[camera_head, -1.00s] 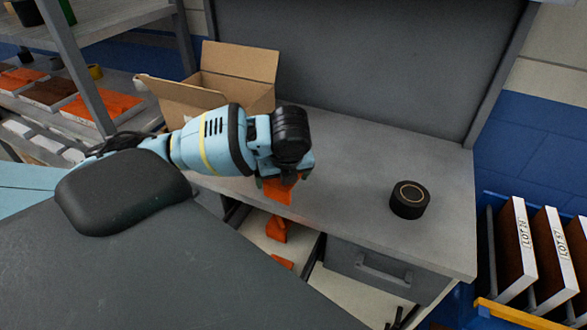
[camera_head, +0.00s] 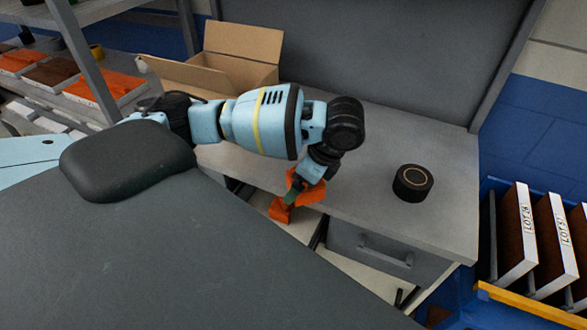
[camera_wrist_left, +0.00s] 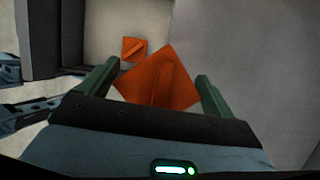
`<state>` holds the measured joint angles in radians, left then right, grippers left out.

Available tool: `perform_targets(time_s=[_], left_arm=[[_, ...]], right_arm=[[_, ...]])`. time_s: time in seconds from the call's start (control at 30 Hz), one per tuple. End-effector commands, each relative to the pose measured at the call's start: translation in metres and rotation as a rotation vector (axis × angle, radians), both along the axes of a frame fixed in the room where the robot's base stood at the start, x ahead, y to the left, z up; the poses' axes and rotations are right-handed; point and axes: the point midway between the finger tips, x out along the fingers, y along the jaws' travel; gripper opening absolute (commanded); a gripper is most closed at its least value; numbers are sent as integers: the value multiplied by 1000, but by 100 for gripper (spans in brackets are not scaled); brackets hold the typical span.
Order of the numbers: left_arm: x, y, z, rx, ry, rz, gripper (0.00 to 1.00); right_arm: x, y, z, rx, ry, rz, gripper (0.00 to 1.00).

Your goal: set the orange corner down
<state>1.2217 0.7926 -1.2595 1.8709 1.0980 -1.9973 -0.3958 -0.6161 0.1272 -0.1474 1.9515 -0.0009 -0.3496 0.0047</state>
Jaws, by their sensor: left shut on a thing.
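My left gripper (camera_head: 294,190) is shut on an orange corner (camera_head: 312,194), near the front edge of the grey workbench (camera_head: 410,228). In the left wrist view the held orange corner (camera_wrist_left: 160,78) sits between the two green fingers. A second orange corner (camera_head: 280,211) shows just below the gripper in the head view. In the left wrist view this second corner (camera_wrist_left: 133,49) lies on the pale floor of an open drawer (camera_wrist_left: 100,28). I cannot tell whether the held corner touches the bench.
A black round object (camera_head: 413,183) stands on the bench to the right of the gripper. An open cardboard box (camera_head: 240,72) stands behind the arm. A blue rack (camera_head: 483,230) with lot panels is at the far right. The bench between the gripper and the round object is clear.

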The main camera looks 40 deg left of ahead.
Motion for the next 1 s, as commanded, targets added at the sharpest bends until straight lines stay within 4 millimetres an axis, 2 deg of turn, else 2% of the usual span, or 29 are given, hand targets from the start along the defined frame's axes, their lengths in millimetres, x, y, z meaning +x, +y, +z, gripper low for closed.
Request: perform_targets(time_s=[0.33, 0.6, 0.8, 1.0], left_arm=[[-11, -41, 7, -3, 3, 629, 54], [-20, -66, 20, -1, 0, 1103, 54], [-24, -77, 27, -1, 0, 1315, 54], [-26, -80, 29, -1, 0, 1378, 54]], right_arm=[[0, 0, 0, 0, 0, 0, 36], [0, 0, 0, 0, 0, 0, 36], [0, 0, 0, 0, 0, 0, 36], [0, 0, 0, 0, 0, 0, 36]])
